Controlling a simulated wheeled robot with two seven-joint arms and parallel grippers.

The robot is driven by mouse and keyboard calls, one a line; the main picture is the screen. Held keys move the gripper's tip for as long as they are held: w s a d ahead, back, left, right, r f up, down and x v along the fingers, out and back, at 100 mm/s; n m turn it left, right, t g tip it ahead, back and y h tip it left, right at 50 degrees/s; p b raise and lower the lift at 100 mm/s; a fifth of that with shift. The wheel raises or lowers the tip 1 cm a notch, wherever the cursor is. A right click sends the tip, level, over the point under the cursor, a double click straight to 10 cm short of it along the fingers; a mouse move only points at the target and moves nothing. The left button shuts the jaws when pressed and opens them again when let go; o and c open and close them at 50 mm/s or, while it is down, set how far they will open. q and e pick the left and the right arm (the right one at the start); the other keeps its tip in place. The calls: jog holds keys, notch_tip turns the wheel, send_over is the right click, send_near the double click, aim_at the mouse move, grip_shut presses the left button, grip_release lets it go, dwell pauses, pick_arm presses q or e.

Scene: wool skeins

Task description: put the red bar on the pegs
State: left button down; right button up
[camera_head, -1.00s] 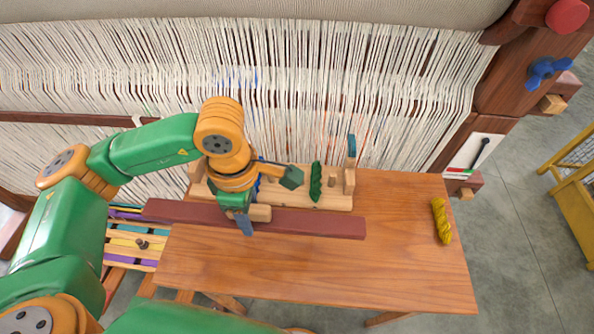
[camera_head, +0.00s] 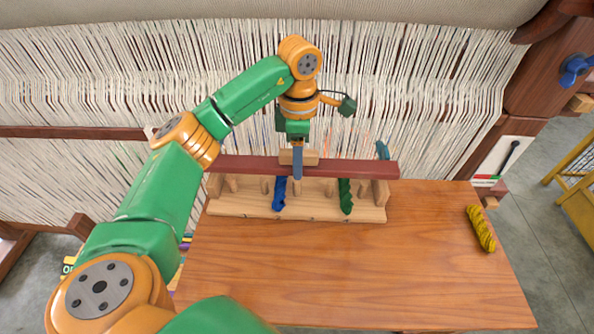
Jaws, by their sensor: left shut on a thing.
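The red bar (camera_head: 350,168) is a long dark-red beam with a pale wooden block (camera_head: 312,158) at its middle. My left gripper (camera_head: 297,168) is shut on it at that block. The bar runs left to right over the back of the wooden peg rack (camera_head: 230,209), near the tops of its end posts. I cannot tell whether it touches the posts. Several short pegs (camera_head: 331,188) show below the bar. A blue skein (camera_head: 279,194) and a green skein (camera_head: 345,196) hang on the rack. My right gripper is not in view.
The rack stands at the back edge of the wooden table (camera_head: 330,270), in front of the loom's white threads (camera_head: 420,110). A yellow skein (camera_head: 481,229) lies at the table's right side. The table's front and middle are clear.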

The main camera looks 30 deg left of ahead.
pick_arm(q)
jog(key=shift+w+a+f+p, duration=0.25)
jog(key=shift+a+f+p, duration=0.1)
jog(key=shift+f, duration=0.15)
jog(key=shift+w+a+f+p, duration=0.2)
jog(key=shift+a+f, duration=0.1)
jog(key=shift+f, duration=0.15)
notch_tip(320, 180, down, 3)
jog(key=shift+d+r+p, duration=0.15)
jog(key=shift+r+p, duration=0.05)
jog(key=shift+p, duration=0.5)
jog(key=shift+f, duration=0.25)
jog(key=c, duration=0.8)
grip_release()
jog(key=shift+f, duration=0.1)
jog(key=o, duration=0.5)
jog(key=shift+c, duration=0.2)
